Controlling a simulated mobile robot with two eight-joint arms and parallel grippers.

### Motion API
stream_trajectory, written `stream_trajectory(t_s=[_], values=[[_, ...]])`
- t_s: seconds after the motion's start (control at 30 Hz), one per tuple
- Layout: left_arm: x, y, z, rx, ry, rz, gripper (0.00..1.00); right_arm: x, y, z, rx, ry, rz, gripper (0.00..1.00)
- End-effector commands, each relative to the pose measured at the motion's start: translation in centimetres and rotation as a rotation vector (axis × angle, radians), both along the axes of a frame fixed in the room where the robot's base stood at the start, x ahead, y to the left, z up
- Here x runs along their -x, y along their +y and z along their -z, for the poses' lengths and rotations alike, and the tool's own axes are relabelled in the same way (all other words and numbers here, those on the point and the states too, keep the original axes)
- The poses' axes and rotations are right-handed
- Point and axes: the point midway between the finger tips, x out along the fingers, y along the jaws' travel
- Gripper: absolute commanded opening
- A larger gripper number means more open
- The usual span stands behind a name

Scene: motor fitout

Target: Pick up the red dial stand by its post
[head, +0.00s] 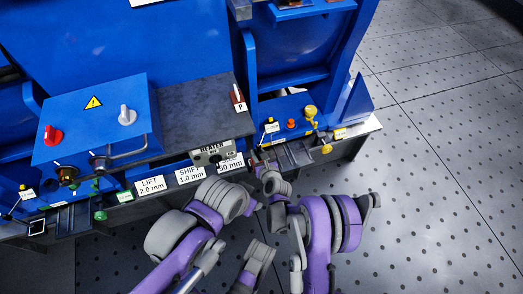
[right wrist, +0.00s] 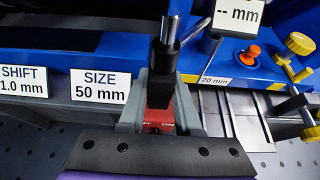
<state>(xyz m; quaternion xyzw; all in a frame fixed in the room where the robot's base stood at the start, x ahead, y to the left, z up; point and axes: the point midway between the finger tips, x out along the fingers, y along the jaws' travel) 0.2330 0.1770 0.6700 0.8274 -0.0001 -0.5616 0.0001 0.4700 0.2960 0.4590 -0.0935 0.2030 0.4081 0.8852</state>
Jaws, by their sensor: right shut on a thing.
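The red dial stand shows in the right wrist view, with its red body (right wrist: 158,126) low between my fingers and part of its lettering hidden. A black block and a shiny metal post (right wrist: 170,30) rise above it. My right gripper (right wrist: 163,84) is shut on the stand, with a grey finger on either side of the black block. In the head view my right gripper (head: 260,165) is at the bench's front edge, near the size label; the stand is hard to make out there. My left arm reaches in from the bottom, but its fingers do not show.
A SIZE 50 mm label (right wrist: 100,87) and a SHIFT label (head: 190,174) mark the bench front. A blue control box (head: 95,115) with red and white knobs stands left. A blue fixture with yellow knobs (head: 310,112) stands right. The dark bench top (head: 195,105) is mostly clear.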

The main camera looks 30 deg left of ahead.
Motion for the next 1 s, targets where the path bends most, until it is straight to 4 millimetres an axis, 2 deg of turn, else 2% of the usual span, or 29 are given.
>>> stream_trajectory(t_s=[1.0], values=[[-0.1,0.0,0.8,0.0,0.002,0.0,0.5,3.4,-3.9,-0.1,-0.002,-0.001,0.001,0.0]])
